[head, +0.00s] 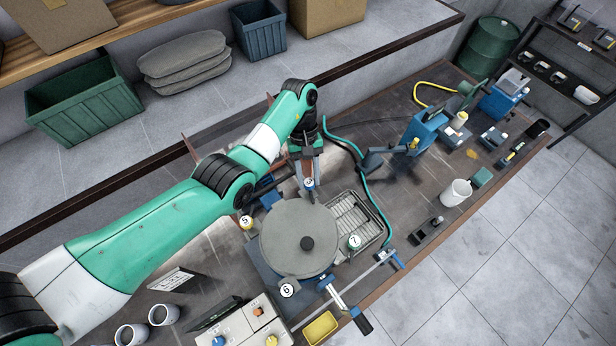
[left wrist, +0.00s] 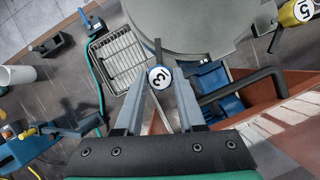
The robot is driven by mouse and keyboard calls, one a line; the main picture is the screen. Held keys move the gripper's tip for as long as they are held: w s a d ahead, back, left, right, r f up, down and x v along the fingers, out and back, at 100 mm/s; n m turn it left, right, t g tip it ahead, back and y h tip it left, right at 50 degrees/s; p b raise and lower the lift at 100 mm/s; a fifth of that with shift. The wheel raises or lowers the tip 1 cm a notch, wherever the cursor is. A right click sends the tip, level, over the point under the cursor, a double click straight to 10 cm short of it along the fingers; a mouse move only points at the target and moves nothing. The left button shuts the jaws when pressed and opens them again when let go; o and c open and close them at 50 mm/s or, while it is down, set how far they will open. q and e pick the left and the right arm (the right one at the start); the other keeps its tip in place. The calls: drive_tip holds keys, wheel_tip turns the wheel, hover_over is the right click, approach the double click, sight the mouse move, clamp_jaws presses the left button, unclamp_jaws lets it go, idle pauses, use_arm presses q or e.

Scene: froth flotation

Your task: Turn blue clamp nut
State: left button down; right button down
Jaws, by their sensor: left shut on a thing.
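The blue clamp nut (head: 309,184), with a white top marked 3, is at the back edge of the round grey lid (head: 290,240). My left gripper (head: 308,178) comes down over it from behind. In the left wrist view, the fingertips (left wrist: 160,80) are shut on the nut (left wrist: 160,77), one finger on each side. The nut's sides are partly hidden by the fingers. A yellow nut marked 5 (head: 246,222), a pale one marked 6 (head: 288,289) and a green one marked 7 (head: 354,241) sit around the lid's rim. My right gripper is not in view.
A wire tray (head: 352,217) and a green hose (head: 372,200) lie right of the lid. A control box (head: 245,325), a metal bar clamp (head: 345,300) and a yellow tray (head: 320,328) are in front. A white cup (head: 456,193) stands farther right.

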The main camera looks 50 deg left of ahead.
use_arm(q)
drive_tip(key=shift+m, duration=0.4)
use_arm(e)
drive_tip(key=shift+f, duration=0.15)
use_arm(q)
drive_tip(key=c, duration=0.5)
unclamp_jaws()
